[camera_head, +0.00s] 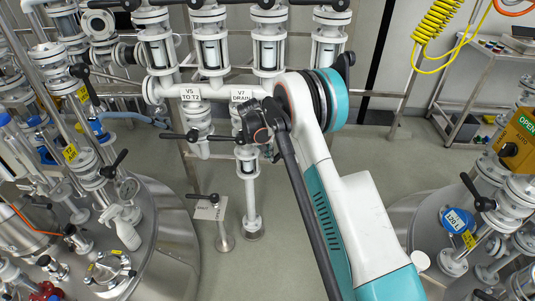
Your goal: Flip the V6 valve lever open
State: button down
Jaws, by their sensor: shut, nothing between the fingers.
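No V6 label is readable. The pipe row shows a V5 TO T2 label (190,94) and a V7 DRAIN label (241,96); what lies right of them is hidden behind my white and teal arm. A black lever (178,135) sticks out left from the valve under V5. Another black lever (344,66) shows right of my arm's round joint; I cannot tell which valve it belongs to. My dark gripper (252,122) is partly seen just below the V7 label, in front of the drain pipe. It is shut and empty; its fingertips are hard to make out, as is any contact.
Steel tank tops with pipework stand at left (165,215) and right (405,215). A low black lever (203,197) sits by a small sign near the floor. A yellow coiled hose (436,20) hangs at upper right near a trolley (460,110). Grey floor shows between the tanks.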

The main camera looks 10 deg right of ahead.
aim_at(275, 157)
jog(key=shift+s+d+f+b, duration=0.15)
jog(key=shift+d+f, duration=0.4)
jog(key=shift+s+d+f+b, duration=0.15)
jog(key=shift+d+f, duration=0.4)
jog(key=shift+s+d+f+b, duration=0.25)
jog(key=shift+d+f, duration=0.25)
jog(key=shift+d, duration=0.25)
jog(key=shift+s+d+f+h, duration=0.15)
jog(key=shift+d+f+h, duration=0.1)
jog(key=shift+d+h, duration=0.5)
jog(key=shift+a, duration=0.1)
jog(key=w+v, duration=0.1)
jog(key=v, duration=1.1)
jog(key=shift+s, duration=0.25)
